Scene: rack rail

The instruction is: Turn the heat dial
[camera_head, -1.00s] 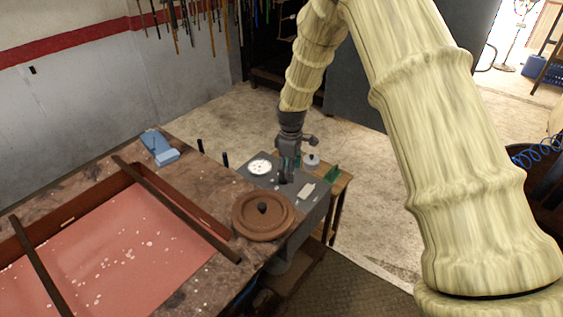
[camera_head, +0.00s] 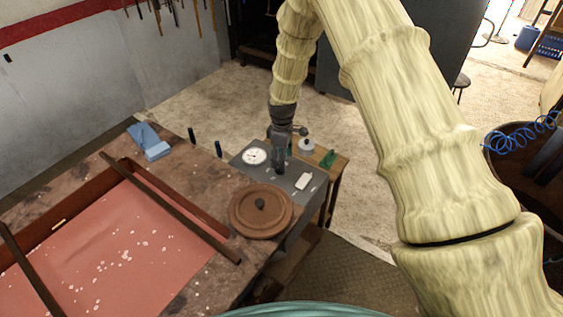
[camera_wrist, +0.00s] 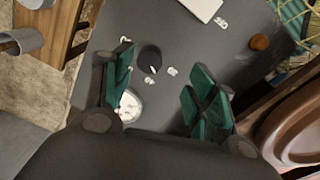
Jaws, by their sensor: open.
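The heat dial (camera_wrist: 150,59) is a round black knob on the grey panel (camera_wrist: 195,45), with small white marks around it. My gripper (camera_wrist: 163,82) is open, with a green-padded finger on either side of the picture. The dial shows between and beyond the fingertips, nearer the left finger, and nothing is held. I cannot tell whether the fingertips touch the panel. A white round gauge (camera_head: 254,156) lies left of my gripper; it is partly hidden by the left finger in the wrist view (camera_wrist: 129,106).
A brown round lid (camera_head: 260,211) is close in front of the panel. A white switch plate (camera_head: 303,181) is right of my gripper. A small wooden table (camera_head: 336,170) with a metal pot (camera_head: 307,146) stands behind. A red-lined tray (camera_head: 120,250) fills the left bench.

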